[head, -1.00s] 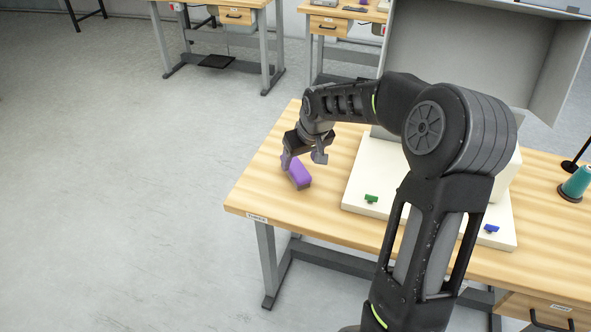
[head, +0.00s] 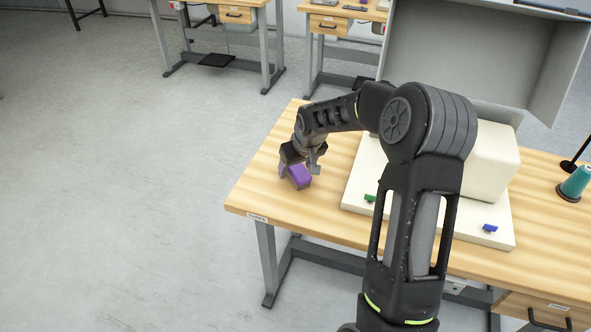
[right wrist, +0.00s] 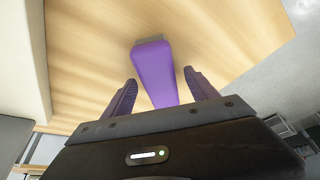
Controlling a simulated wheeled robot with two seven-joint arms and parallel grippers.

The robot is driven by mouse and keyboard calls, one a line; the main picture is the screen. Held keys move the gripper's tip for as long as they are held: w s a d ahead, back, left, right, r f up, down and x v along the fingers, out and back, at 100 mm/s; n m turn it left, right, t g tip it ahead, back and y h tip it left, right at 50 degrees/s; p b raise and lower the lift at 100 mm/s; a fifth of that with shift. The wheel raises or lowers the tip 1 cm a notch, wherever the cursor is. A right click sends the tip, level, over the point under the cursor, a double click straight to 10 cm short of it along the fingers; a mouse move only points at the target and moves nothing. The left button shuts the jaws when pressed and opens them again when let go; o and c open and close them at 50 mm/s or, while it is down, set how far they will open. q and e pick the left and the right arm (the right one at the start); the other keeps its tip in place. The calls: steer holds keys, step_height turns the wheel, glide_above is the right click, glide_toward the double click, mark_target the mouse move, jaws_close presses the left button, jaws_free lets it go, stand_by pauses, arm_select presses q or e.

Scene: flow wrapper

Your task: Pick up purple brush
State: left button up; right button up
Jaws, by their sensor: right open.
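The purple brush (head: 300,176) lies on the wooden table (head: 247,190) near its left end. My right gripper (head: 298,174) is low over the brush, with its fingers on either side of it. In the right wrist view, the brush (right wrist: 153,72) runs between the two open fingers (right wrist: 160,92), with a visible gap on each side at the fingertips. The near end of the brush is hidden behind the gripper body. My left gripper is in neither view.
A cream machine base (head: 356,205) stands right of the brush, with a green knob (head: 369,198) and a blue knob (head: 489,229). A teal spool (head: 575,184) stands at the far right. The table's left end around the brush is clear.

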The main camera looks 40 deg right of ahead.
steer(key=shift+c, duration=0.6)
jaws_close()
stand_by(0.4)
